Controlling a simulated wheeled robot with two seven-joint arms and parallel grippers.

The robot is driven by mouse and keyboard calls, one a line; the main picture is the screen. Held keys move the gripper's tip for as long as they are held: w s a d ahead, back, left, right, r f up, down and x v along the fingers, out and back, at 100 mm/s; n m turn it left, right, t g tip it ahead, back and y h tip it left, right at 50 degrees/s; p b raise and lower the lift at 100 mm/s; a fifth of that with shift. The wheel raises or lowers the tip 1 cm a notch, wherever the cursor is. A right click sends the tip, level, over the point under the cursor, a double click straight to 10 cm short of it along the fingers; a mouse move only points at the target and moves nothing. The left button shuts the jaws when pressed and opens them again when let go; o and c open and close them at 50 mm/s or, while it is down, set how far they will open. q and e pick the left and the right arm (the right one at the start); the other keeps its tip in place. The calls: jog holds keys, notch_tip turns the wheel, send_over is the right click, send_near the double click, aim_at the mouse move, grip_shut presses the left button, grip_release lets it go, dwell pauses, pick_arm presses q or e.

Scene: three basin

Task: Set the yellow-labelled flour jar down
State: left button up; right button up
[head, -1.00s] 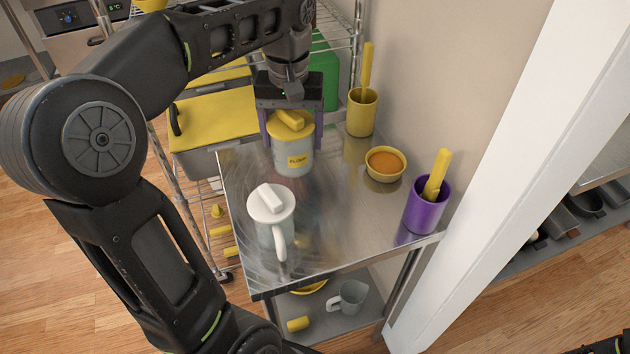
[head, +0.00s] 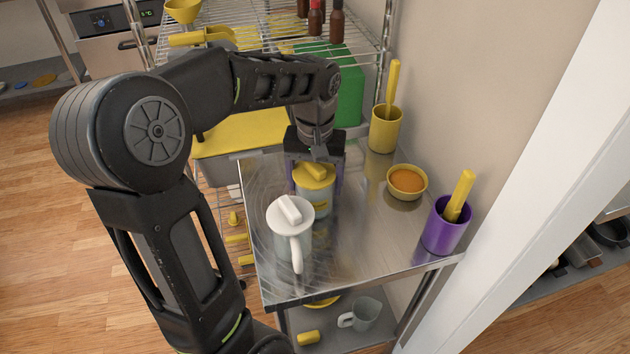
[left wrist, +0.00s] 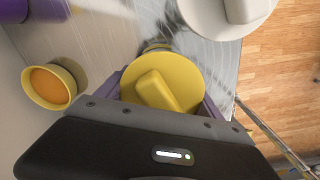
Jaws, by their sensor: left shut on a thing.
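The flour jar is a pale grey jar (head: 316,201) with a yellow lid and yellow label. My left gripper (head: 315,182) is shut around its upper part, one purple finger on each side. The jar is upright over the far half of the steel table (head: 345,235); I cannot tell whether its base touches the top. In the left wrist view its yellow lid (left wrist: 190,75) with a block-shaped knob lies between the fingers. A white-lidded jar with a handle (head: 290,213) stands just in front and partly overlaps it. My right gripper is not in view.
A bowl with orange contents (head: 406,182), a yellow cup (head: 385,133) and a purple cup (head: 443,232), both holding yellow-handled things, stand along the wall side. The table between them and the jars is clear. A wire rack (head: 270,45) stands behind.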

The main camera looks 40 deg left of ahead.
pick_arm(q)
jog(key=shift+f, duration=0.2)
jog(key=shift+f, duration=0.15)
jog(key=o, duration=1.8)
jog(key=shift+r, duration=0.2)
notch_tip(320, 180, up, 10)
jog(key=shift+f, duration=0.25)
jog(key=shift+r+p, duration=0.7)
jog(key=shift+r, duration=0.15)
jog(key=shift+r+p, duration=0.3)
jog(key=shift+r, duration=0.2)
